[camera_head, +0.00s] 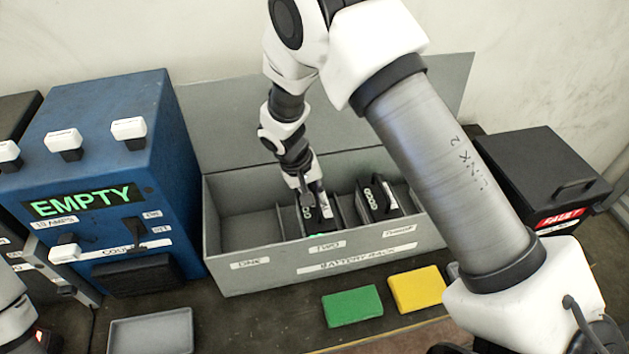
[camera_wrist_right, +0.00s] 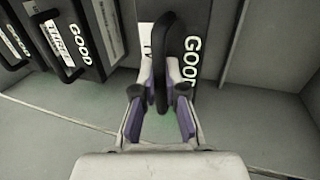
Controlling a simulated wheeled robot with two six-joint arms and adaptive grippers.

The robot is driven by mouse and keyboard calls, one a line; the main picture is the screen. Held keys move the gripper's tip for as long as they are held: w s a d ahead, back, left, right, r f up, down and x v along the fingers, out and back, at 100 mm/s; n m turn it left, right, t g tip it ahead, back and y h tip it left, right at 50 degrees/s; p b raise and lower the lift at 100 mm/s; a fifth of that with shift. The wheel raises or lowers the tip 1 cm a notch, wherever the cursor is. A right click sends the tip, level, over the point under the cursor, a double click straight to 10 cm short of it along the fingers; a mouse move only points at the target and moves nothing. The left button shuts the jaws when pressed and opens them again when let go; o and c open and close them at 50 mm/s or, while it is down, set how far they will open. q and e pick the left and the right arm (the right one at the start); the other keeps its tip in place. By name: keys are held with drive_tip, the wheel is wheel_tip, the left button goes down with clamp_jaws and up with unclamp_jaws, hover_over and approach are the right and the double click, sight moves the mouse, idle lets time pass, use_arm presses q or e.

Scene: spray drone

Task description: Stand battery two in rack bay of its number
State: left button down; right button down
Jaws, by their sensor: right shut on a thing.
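The battery rack (camera_head: 225,262) is a long grey open box with bay labels ONE, TWO and THREE on its front. My right gripper (camera_head: 308,188) reaches down into the middle bay, above the TWO label. It is shut on the handle of a black battery (camera_head: 325,213), which sits upright in that bay. In the right wrist view the fingers (camera_wrist_right: 160,100) flank the battery's black handle. This battery (camera_wrist_right: 190,50) reads GOOD; its number label is mostly hidden by the handle. I cannot tell whether its base touches the floor. My left gripper is out of frame.
Another black battery (camera_head: 384,198), marked THREE and GOOD, stands in the right bay. Bay ONE is empty. A blue EMPTY machine (camera_head: 110,185) stands left, a black FAULT box (camera_head: 545,175) right. A green block (camera_head: 352,306), yellow block (camera_head: 417,288) and grey tray (camera_head: 150,332) lie in front.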

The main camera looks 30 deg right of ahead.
drive_tip(key=shift+f, duration=0.6)
drive_tip(key=shift+f, duration=0.1)
drive_tip(key=c, duration=1.2)
unclamp_jaws()
drive_tip(key=shift+s, duration=0.1)
drive_tip(key=shift+a+r, duration=0.1)
drive_tip(key=shift+r, duration=0.35)
drive_tip(key=b+v, duration=0.3)
drive_tip(key=v, duration=0.8)
drive_tip(key=shift+a+r, duration=0.1)
